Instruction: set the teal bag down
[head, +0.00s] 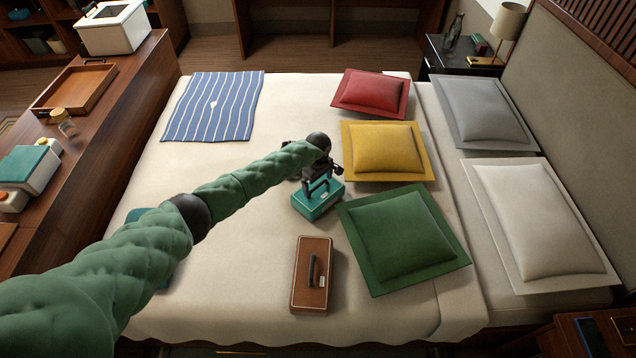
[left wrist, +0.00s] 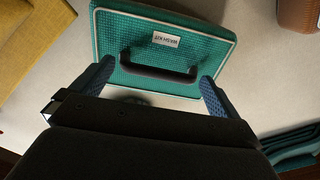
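My right gripper is out of view. Whether the bag's underside fully touches the bed is hard to tell.
A brown case (head: 312,275) lies in front of the bag. Green (head: 402,237), yellow (head: 388,150) and red (head: 370,93) cushions lie to the right. A striped blue cloth (head: 212,106) lies at the far left. Bare bedspread (head: 245,255) shows left of the brown case.

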